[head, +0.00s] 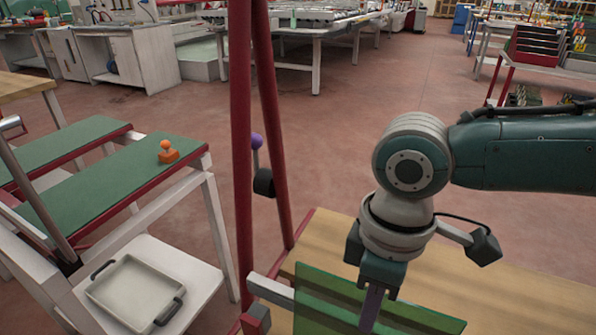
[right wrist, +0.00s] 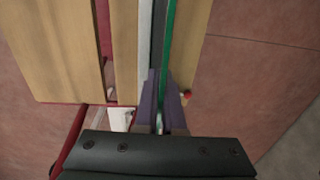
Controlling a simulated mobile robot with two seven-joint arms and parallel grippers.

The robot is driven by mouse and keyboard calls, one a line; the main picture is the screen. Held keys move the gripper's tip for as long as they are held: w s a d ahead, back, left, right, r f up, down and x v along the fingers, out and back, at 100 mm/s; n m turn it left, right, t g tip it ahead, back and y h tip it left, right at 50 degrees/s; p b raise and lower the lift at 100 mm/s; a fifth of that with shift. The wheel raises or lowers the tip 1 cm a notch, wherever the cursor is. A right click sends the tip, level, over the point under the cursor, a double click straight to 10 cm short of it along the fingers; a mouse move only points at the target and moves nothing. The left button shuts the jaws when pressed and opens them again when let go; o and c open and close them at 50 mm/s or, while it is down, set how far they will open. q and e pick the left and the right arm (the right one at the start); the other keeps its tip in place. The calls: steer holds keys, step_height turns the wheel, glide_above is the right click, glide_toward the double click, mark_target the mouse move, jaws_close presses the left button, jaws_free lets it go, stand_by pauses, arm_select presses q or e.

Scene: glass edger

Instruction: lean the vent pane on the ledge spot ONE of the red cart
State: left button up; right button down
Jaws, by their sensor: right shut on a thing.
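The vent pane (head: 318,300) is a green, see-through sheet at the bottom of the head view, standing nearly upright. My right gripper (head: 372,305) is shut on its upper edge from above. In the right wrist view the pane (right wrist: 169,45) shows edge-on as a thin green strip running between the purple fingers (right wrist: 161,103). The red cart has tall red posts (head: 241,150) and a wooden ledge (head: 500,290) below and behind the pane. The pane's lower edge is out of the head view, so I cannot tell whether it touches the ledge. My left gripper is not in view.
A white bar (head: 270,289) with a dark end lies beside the pane. Open red floor (head: 380,85) lies beyond the cart.

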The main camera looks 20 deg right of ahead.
steer(key=shift+f, duration=0.2)
steer(key=c, duration=0.9)
jaws_free()
steer(key=shift+c, duration=0.2)
step_height(320, 180, up, 10)
steer(key=p, duration=0.2)
steer(key=shift+w+d, duration=0.25)
